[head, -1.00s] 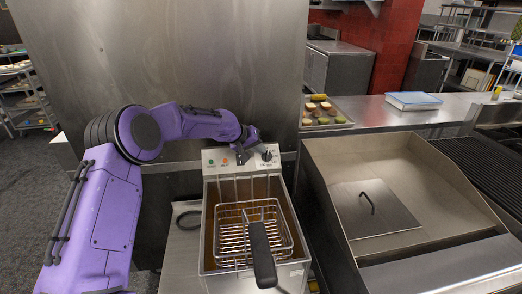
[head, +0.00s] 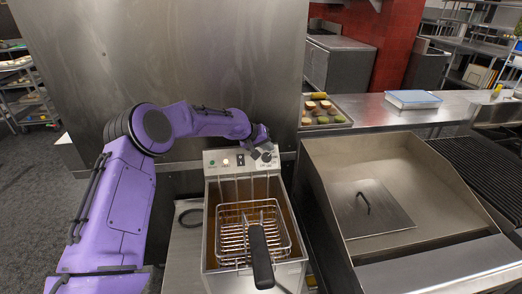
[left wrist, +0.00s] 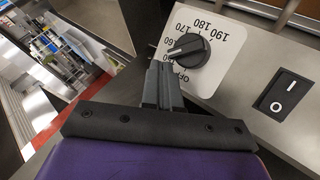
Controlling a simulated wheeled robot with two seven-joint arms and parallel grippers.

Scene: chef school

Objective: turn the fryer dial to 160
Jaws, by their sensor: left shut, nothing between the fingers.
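The fryer dial (left wrist: 187,51) is a round black knob on the fryer's pale control panel. It also shows in the head view (head: 266,157). Its white pointer line points left in the left wrist view, toward the numbers below 170. The 170, 180 and 190 marks read upside down there; the lower marks are partly covered. My left gripper (left wrist: 159,68) is shut and empty, its fingertips close beside the dial's lower left. I cannot tell whether they touch it. My right gripper is not in view.
A black rocker switch (left wrist: 283,95) sits beside the dial. The fryer basket (head: 232,233), with a black handle, rests in the fryer in front. A steel griddle (head: 395,170) stands to the right, and a tray of food (head: 340,124) lies behind it. A steel wall is behind my arm.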

